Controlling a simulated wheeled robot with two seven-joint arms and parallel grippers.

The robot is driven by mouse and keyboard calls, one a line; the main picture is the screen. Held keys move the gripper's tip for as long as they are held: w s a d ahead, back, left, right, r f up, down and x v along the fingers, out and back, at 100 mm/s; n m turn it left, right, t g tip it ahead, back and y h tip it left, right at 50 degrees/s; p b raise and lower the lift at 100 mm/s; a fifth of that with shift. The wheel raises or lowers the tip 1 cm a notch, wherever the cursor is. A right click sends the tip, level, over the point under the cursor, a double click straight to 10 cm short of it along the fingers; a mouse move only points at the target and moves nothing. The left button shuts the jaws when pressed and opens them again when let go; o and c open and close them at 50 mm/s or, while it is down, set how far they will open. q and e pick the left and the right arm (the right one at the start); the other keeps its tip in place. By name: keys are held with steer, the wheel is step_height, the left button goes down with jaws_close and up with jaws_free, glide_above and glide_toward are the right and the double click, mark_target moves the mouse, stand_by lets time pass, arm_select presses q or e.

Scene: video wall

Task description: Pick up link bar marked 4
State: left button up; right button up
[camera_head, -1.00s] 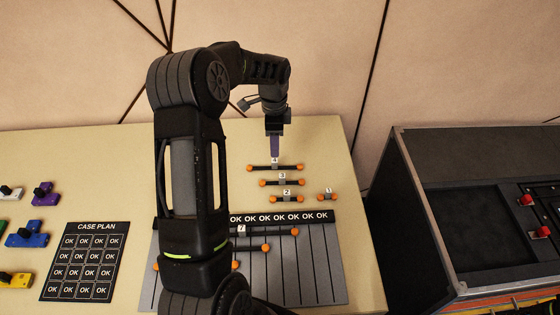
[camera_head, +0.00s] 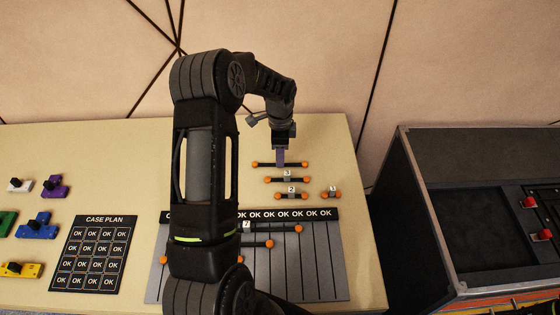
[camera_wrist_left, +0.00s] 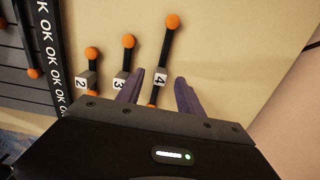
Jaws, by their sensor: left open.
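The link bar marked 4 (camera_wrist_left: 168,50) is a dark bar with orange ball ends and a white label. In the head view the bar (camera_head: 295,165) lies at the back of a short column of bars, its label hidden by the gripper. My left gripper (camera_head: 280,162) points down at the bar's middle. In the left wrist view its two purple fingers (camera_wrist_left: 158,92) are apart, with the bar and its 4 label between them. I cannot tell whether the fingers touch it. My right gripper is not in view.
Link bars marked 3 (camera_head: 287,180) and 2 (camera_head: 291,196) lie just in front, and a short bar (camera_head: 331,195) lies to their right. A grey slotted board (camera_head: 320,270) is nearer. A dark case (camera_head: 470,220) stands at the right.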

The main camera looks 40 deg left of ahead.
arm_select(q)
step_height(320, 180, down, 2)
steer(key=shift+f, duration=0.1)
steer(key=shift+c, duration=0.4)
jaws_close()
stand_by(0.5)
stand_by(0.3)
